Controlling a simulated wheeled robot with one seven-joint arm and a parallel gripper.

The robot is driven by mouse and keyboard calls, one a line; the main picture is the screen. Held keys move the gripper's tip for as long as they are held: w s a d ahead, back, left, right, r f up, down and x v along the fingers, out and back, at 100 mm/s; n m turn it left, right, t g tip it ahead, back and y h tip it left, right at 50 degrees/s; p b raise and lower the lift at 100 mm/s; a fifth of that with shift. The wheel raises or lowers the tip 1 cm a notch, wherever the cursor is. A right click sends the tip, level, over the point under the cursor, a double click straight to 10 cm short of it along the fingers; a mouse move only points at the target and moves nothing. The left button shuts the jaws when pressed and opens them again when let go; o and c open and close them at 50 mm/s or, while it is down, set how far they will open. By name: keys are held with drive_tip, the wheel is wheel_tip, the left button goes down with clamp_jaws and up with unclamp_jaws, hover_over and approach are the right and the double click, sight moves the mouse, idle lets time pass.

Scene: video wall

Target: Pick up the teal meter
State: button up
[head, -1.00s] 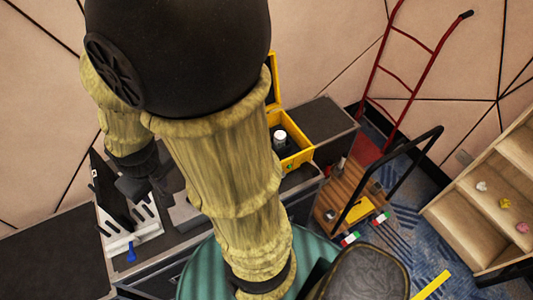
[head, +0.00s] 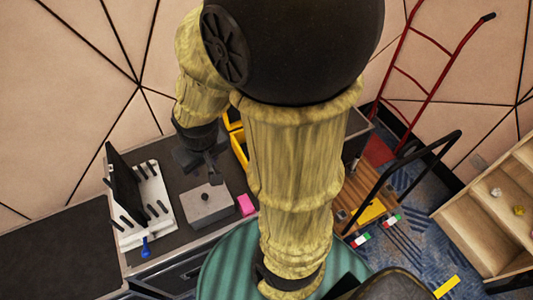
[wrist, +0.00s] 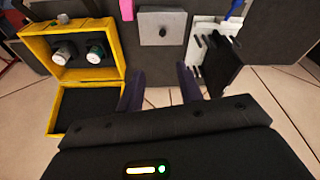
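The open yellow case (wrist: 72,30) is at upper left in the wrist view. Two round pieces sit in it: one with a pale face (wrist: 63,52) and one with a greenish-teal rim (wrist: 97,55), which looks like the teal meter, though it is small. In the head view my arm hides most of the case (head: 239,145). My gripper (wrist: 160,88) is open and empty, its fingers apart, right of the case in the wrist view. In the head view my gripper (head: 213,172) hangs over the counter, near a grey block.
The grey block (head: 207,206) with a dark knob and a pink block (head: 246,204) stand on the counter (head: 60,245). A white rack (head: 160,207) with black pegs and a dark panel stands left, a blue item (head: 145,247) before it. A cart and red hand truck (head: 425,65) stand right.

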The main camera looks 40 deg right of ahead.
drive_tip(key=o, duration=0.8)
drive_tip(key=w+a+f+m+t+b, duration=0.1)
drive_tip(key=w+f+m+t+b, duration=0.1)
drive_tip(key=w+f+b, duration=0.3)
wheel_tip(320, 180, down, 2)
drive_tip(key=shift+w+a+f+m, duration=0.1)
drive_tip(key=shift+w+a+m, duration=0.05)
drive_tip(key=shift+w+m, duration=0.45)
drive_tip(key=w+d+f+m+t+h+b, duration=0.2)
drive_tip(key=w+d+f+m+h+b, duration=0.15)
drive_tip(key=w+f+b, duration=0.45)
drive_tip(key=s+d+f+m+g+h+b, duration=0.3)
drive_tip(key=s+d+f+m+h+b, duration=0.2)
drive_tip(key=d+f, duration=0.6)
drive_tip(key=m+h+b, duration=0.2)
drive_tip(key=m+h, duration=0.1)
drive_tip(key=h, duration=0.1)
drive_tip(key=shift+d+g+h, duration=0.3)
drive_tip(key=shift+d+h, duration=0.05)
drive_tip(key=shift+m, duration=0.25)
drive_tip(key=x, duration=1.2)
drive_tip(key=shift+w+b, duration=0.15)
drive_tip(key=shift+b, duration=0.2)
